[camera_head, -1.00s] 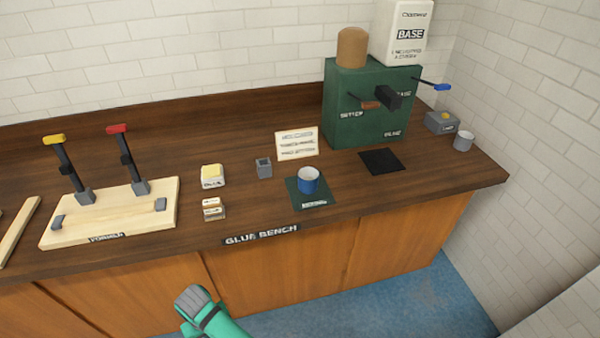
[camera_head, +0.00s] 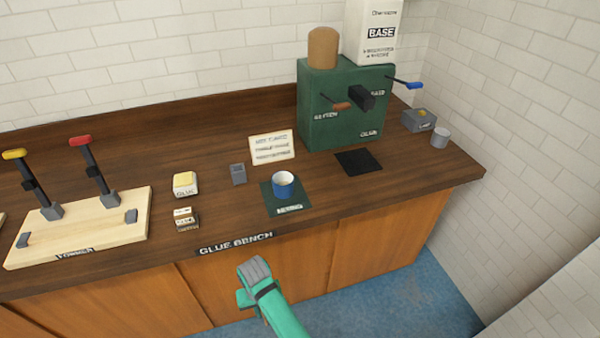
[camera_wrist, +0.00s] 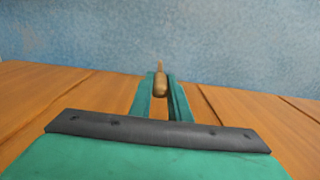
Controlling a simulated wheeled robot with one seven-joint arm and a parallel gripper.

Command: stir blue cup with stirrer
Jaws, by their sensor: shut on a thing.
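The blue cup (camera_head: 282,188) stands upright on a dark green mat (camera_head: 272,204) near the bench's front edge. Its inside looks pale; its contents cannot be made out. My gripper (camera_wrist: 160,97) is shut on a thin wooden stick with a thicker rounded end, which looks like the stirrer (camera_wrist: 161,82). In the head view my teal arm ends with the gripper low in front of the cabinet fronts, below the cup and a little to its left. The fingers and stirrer are mostly hidden there.
A grey square holder (camera_head: 238,175), a glue block (camera_head: 185,183) and a small box (camera_head: 186,219) stand left of the cup. A sign (camera_head: 271,147) and green machine (camera_head: 318,118) stand behind.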

